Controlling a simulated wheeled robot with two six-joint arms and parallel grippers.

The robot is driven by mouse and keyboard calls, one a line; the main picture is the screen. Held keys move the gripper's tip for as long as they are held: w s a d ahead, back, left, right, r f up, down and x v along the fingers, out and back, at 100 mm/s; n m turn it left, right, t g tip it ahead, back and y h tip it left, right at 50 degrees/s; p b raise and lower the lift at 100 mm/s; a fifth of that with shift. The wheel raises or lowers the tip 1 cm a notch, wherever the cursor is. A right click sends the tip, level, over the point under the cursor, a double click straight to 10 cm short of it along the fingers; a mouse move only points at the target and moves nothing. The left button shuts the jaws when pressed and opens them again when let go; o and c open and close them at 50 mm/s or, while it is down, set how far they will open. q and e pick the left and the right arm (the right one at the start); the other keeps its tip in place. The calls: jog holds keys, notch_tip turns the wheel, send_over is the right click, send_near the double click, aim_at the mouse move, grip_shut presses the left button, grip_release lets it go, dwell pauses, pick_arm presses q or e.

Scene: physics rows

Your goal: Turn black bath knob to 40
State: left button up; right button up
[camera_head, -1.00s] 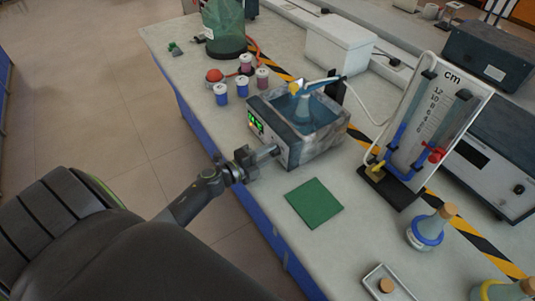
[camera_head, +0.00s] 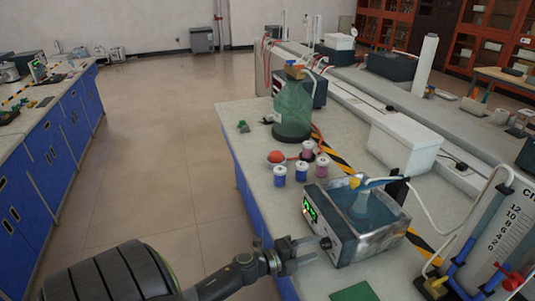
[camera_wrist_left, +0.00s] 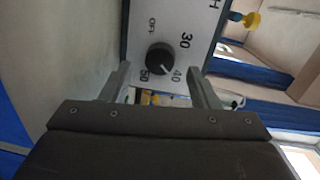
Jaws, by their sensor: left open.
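The water bath (camera_head: 365,232) is a grey box with a clear tank and a green lit display on its front panel. Its black knob (camera_head: 326,243) is low on that panel. In the left wrist view the round black knob (camera_wrist_left: 159,58) shows a white pointer mark directed down-right, at or near the 40 mark. Labels OFF, 30, 40 and 50 surround it. My left gripper (camera_head: 303,254) is open and empty, facing the knob with a small gap. Its fingers (camera_wrist_left: 160,92) appear on either side below the knob, not touching it. My right gripper is not in view.
A green bottle (camera_head: 293,110), small blue and pink jars (camera_head: 301,171) and a red ball-topped item (camera_head: 276,157) stand behind the bath. A white box (camera_head: 405,143) is at its back right. A green mat (camera_head: 354,292) lies in front. A manometer (camera_head: 500,240) stands at right.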

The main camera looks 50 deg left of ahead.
pick_arm(q)
jog(key=f+b+v, duration=0.1)
jog(key=b+v, duration=0.3)
jog(key=v, duration=1)
jog(key=shift+s+r, duration=0.35)
jog(key=shift+r, duration=0.1)
jog(key=shift+a, duration=0.1)
jog(key=s+a+f+n+g+y, duration=0.2)
jog(key=a+f+n+y, duration=0.15)
jog(key=f, duration=0.55)
jog(key=s+a+f+n+g+y, duration=0.25)
jog(key=f+n, duration=0.25)
jog(key=f, duration=0.4)
jog(key=s+a+f+n+g+y, duration=0.1)
jog(key=s+a+f+n+y, duration=0.2)
jog(key=f, duration=0.5)
jog(key=s+d+f+n+g+h, duration=0.2)
jog(key=s+d+f+n+g, duration=0.7)
jog(key=s+d+f, duration=0.8)
jog(key=s+f+n, duration=0.1)
jog(key=s+f, duration=0.2)
jog(key=s, duration=0.1)
jog(key=shift+d, duration=0.15)
